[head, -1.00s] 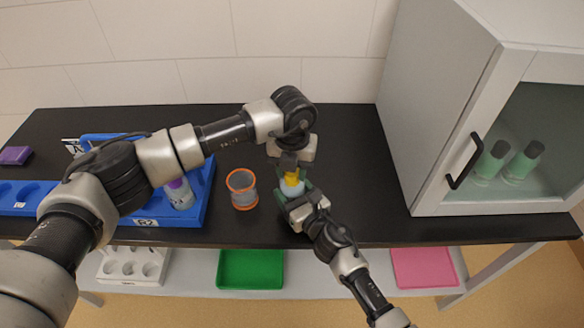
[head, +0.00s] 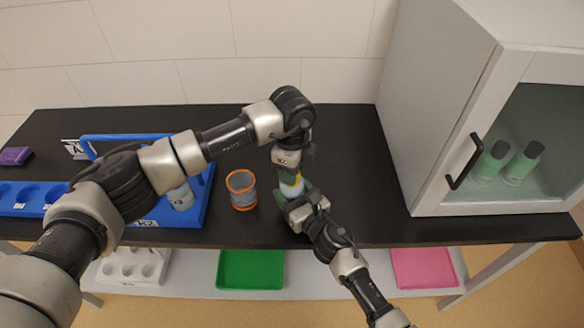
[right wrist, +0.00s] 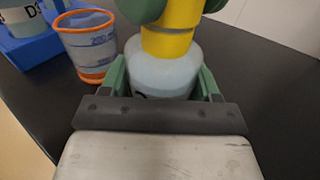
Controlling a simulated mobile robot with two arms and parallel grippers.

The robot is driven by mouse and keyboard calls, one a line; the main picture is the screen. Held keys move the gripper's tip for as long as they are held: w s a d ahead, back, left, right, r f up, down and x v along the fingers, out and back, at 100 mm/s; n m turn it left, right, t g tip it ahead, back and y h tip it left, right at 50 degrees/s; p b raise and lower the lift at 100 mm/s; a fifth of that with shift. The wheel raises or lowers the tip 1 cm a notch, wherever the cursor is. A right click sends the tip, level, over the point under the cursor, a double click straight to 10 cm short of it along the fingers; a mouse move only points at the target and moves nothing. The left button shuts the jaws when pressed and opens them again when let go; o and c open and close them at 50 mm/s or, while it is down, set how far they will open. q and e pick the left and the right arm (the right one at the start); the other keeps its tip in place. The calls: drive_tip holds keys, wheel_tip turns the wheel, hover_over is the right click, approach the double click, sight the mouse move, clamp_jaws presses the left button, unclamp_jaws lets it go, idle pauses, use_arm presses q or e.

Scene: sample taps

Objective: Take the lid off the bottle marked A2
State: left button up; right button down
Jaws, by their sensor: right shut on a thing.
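A pale blue-grey bottle (right wrist: 165,75) with a yellow lid (right wrist: 168,42) stands upright in my right gripper (head: 294,196). The right gripper's green fingers are shut on its body, one on each side, as the right wrist view shows. Only a dark edge of the bottle's marking shows, so I cannot read it. My left gripper (head: 290,177) points down from above. Its green fingers are on both sides of the yellow lid at the top of the right wrist view. I cannot tell whether they press on the lid.
An orange-rimmed clear beaker (head: 242,190) stands left of the bottle. A blue rack (head: 165,214) with bottles is farther left, partly behind my left arm. A grey cabinet (head: 440,110) with a glass door stands at right. The black bench (head: 365,190) is clear between bottle and cabinet.

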use_arm(q)
drive_tip(key=shift+r, duration=0.15)
drive_tip(key=shift+r, duration=1)
drive_tip(key=shift+r, duration=2)
use_arm(e)
drive_tip(key=shift+c, duration=0.8)
unclamp_jaws()
